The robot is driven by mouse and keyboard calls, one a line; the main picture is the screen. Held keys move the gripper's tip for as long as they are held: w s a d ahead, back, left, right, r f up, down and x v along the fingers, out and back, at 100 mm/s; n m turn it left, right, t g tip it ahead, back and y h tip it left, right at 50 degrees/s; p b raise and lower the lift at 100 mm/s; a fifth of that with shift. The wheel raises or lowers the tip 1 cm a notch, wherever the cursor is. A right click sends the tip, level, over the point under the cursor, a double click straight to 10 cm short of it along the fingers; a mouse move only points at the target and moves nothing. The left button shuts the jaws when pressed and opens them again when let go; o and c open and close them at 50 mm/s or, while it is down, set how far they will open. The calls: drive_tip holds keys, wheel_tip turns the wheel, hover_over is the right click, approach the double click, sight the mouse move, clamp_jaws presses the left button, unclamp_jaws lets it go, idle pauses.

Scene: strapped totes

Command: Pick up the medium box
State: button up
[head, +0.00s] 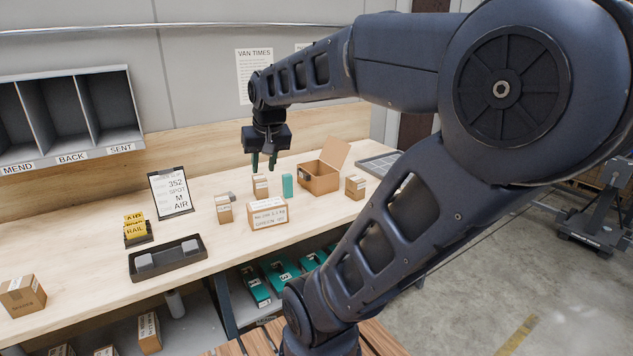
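Several cardboard boxes stand on the wooden bench, and no readable label tells me which is the medium box. A wide labelled box (268,214) stands near the front edge. A smaller upright box (224,209) is at its left, and another small box (260,187) stands behind it. A small box (355,187) stands at the right, beside an open-flapped box (318,180). My gripper (263,164) points down above the small box behind the wide one.
A teal item (287,186) stands close right of the gripper. A card stand (171,192) reads "352 M AIR". A black tray (167,258), yellow tags (135,226) and a lone box (22,297) are further left.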

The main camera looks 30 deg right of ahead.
drive_tip(key=w+d+r+m, duration=0.1)
drive_tip(key=w+d+m, duration=0.1)
drive_tip(key=w+d, duration=0.35)
drive_tip(key=w+d+r+m, duration=0.2)
drive_tip(key=w, duration=0.7)
drive_tip(key=m+g+h, duration=0.4)
drive_tip(key=m, duration=0.8)
hover_over(308, 166)
drive_tip(key=a, duration=0.1)
wheel_tip(308, 166, down, 27)
drive_tip(key=shift+a+x, duration=0.15)
drive_tip(key=shift+x, duration=1.2)
drive_tip(key=shift+a+x, duration=0.2)
drive_tip(key=shift+x, duration=1.2)
drive_tip(key=shift+f, duration=0.35)
drive_tip(key=shift+c, duration=0.2)
clamp_jaws()
